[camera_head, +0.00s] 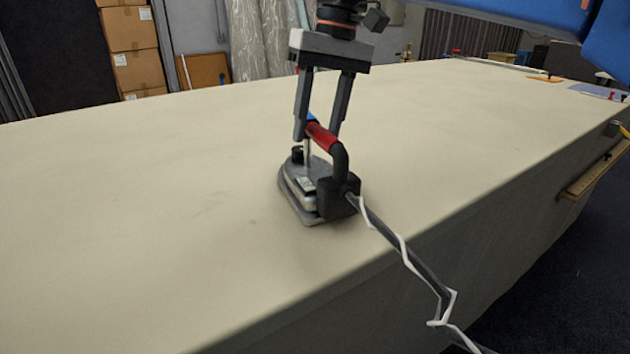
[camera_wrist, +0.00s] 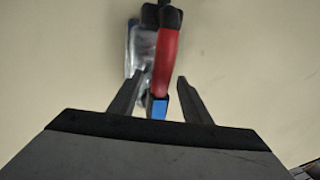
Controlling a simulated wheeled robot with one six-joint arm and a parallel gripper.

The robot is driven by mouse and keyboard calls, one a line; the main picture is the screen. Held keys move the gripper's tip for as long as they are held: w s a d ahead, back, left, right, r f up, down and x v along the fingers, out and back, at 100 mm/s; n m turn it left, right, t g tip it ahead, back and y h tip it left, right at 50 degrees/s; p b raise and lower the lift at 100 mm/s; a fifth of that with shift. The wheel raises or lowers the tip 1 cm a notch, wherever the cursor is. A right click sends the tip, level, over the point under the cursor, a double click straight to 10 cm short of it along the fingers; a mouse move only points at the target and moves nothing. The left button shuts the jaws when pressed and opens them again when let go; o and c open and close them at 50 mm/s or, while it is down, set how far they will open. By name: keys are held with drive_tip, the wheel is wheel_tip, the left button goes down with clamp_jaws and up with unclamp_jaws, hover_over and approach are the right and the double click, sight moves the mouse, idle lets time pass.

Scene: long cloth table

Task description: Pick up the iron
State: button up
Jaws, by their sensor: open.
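The iron (camera_head: 304,193) stands flat on the cloth table near its front edge, with a grey metal body, a black rear block and a red handle (camera_head: 321,137) with a blue end. A cord with white wrapping runs from its rear over the table edge. My gripper (camera_head: 317,138) points down over the iron, its two fingers apart on either side of the handle. In the wrist view, the red handle (camera_wrist: 166,62) passes between the open fingers (camera_wrist: 158,80), with a gap at the right finger. Whether the left finger touches the handle is hard to tell. Part of the iron body is hidden below the handle.
The cloth table (camera_head: 130,215) is bare around the iron. Small items, including an orange one (camera_head: 545,79), lie at its far right end. Cardboard boxes (camera_head: 135,50) stand behind the table at the left. A wooden strip (camera_head: 597,172) is at the table's right side.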

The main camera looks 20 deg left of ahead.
sight(313, 176)
drive_tip(key=shift+s+a+f, duration=0.1)
drive_tip(key=shift+s+f, duration=0.05)
drive_tip(key=shift+f, duration=0.7)
drive_tip(key=shift+s+a+f, duration=0.1)
drive_tip(key=shift+a+f, duration=0.05)
drive_tip(key=shift+f, duration=0.75)
drive_tip(key=shift+s+a+f, duration=0.1)
drive_tip(key=shift+s+f, duration=0.05)
drive_tip(key=shift+f, duration=0.7)
drive_tip(key=shift+r, duration=0.1)
clamp_jaws()
